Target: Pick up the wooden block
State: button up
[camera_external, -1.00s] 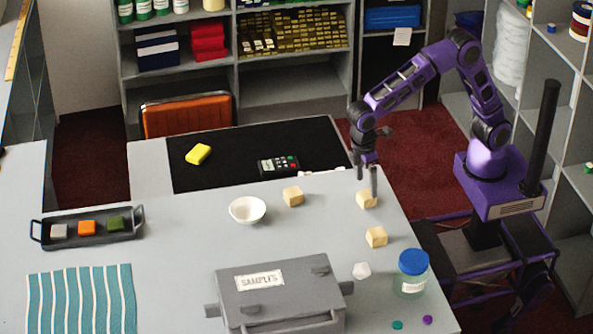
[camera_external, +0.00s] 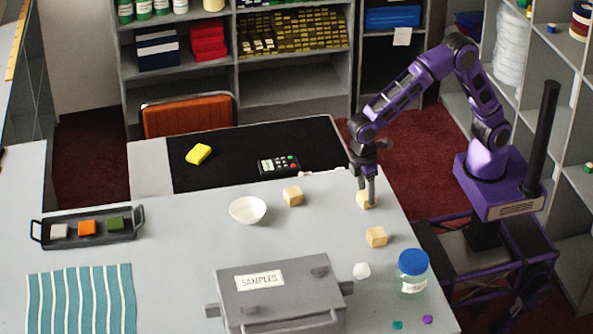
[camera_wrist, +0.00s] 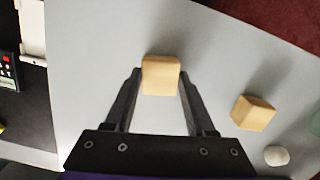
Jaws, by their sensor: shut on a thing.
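A wooden block (camera_external: 364,203) is at the right side of the grey counter, under my gripper (camera_external: 366,201). In the wrist view the same block (camera_wrist: 161,75) sits between the two fingertips (camera_wrist: 160,78), and the fingers are shut on it. I cannot tell any gap between the block and the counter. A second wooden block (camera_external: 376,237) stands nearer the front, and it also shows in the wrist view (camera_wrist: 253,113). A third wooden block (camera_external: 293,196) stands to the left, beside the white bowl.
A white bowl (camera_external: 248,210), a grey samples case (camera_external: 275,297) and a blue-lidded jar (camera_external: 412,275) stand on the counter (camera_external: 180,235). A white faceted piece (camera_external: 361,270) lies by the case. A tray (camera_external: 87,229) with small coloured blocks is at left. A black mat (camera_external: 235,165) lies behind.

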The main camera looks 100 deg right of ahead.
notch_tip(320, 180, up, 8)
jog(key=shift+r+p, duration=0.25)
jog(key=shift+p, duration=0.25)
jog(key=d+f, duration=0.2)
jog(key=d, duration=0.1)
jog(key=d+f+m, duration=0.1)
jog(key=d+f, duration=0.1)
jog(key=d+f+m+p, duration=0.1)
jog(key=d+f, duration=0.1)
jog(key=d, duration=0.1)
jog(key=shift+d, duration=0.35)
notch_tip(320, 180, up, 8)
jog(key=f+n+b, duration=0.1)
jog(key=n, duration=0.1)
send_over(366, 193)
jog(key=shift+a+r, duration=0.2)
jog(key=shift+r, duration=0.05)
notch_tip(366, 193, down, 10)
jog(key=shift+r, duration=0.15)
